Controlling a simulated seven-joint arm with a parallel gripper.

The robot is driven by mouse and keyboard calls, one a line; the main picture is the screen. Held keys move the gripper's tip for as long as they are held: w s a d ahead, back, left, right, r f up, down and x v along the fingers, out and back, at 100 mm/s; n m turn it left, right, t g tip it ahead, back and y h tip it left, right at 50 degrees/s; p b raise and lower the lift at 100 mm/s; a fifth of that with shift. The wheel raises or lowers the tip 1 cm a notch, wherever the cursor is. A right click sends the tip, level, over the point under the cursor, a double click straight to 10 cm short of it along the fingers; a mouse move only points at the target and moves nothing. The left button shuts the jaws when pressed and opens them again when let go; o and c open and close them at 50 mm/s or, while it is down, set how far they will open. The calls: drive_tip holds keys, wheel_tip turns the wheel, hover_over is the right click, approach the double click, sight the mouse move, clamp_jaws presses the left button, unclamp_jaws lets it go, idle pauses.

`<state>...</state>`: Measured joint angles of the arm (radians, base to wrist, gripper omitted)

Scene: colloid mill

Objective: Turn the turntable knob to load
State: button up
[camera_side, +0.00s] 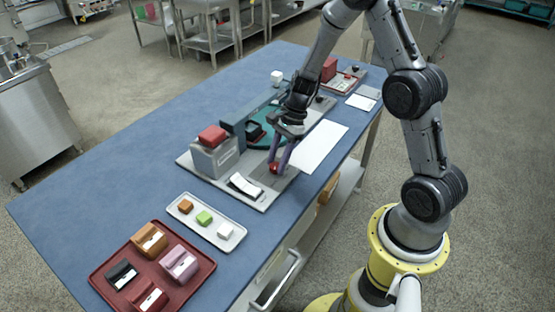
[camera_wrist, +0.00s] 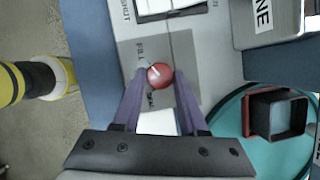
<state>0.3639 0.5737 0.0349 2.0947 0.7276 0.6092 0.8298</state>
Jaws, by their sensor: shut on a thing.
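The red round turntable knob (camera_side: 273,169) sits on a dark grey patch of the machine's base plate. In the wrist view the knob (camera_wrist: 160,76) shows a pale pointer line slanting to the upper left, near the lettering FILL; a second label below it is partly hidden. My gripper (camera_side: 276,165) points down at the knob, and its purple fingers (camera_wrist: 158,80) stand on either side, shut on it. The teal turntable (camera_wrist: 225,122) lies to the right in the wrist view, bearing a dark open square cup (camera_wrist: 277,114).
A white rocker switch (camera_side: 245,186) is close beside the knob. A grey box (camera_side: 214,158) with a red block on top stands left of it. A small-block tray (camera_side: 206,222) and a red tray (camera_side: 188,287) lie nearer the front. The blue table's left side is clear.

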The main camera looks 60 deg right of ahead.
clamp_jaws()
drive_tip(key=n, duration=0.2)
drive_tip(key=n+g, duration=0.2)
drive_tip(key=n, duration=0.1)
drive_tip(key=shift+w+n, duration=0.25)
drive_tip(key=shift+n, duration=0.05)
drive_tip(key=n+g, duration=0.1)
drive_tip(key=n, duration=0.2)
drive_tip(key=n+g+h, duration=0.1)
drive_tip(key=n, duration=0.2)
drive_tip(key=shift+w+a, duration=0.1)
drive_tip(key=shift+w, duration=0.05)
drive_tip(key=shift+r, duration=0.1)
drive_tip(key=o, duration=1)
unclamp_jaws()
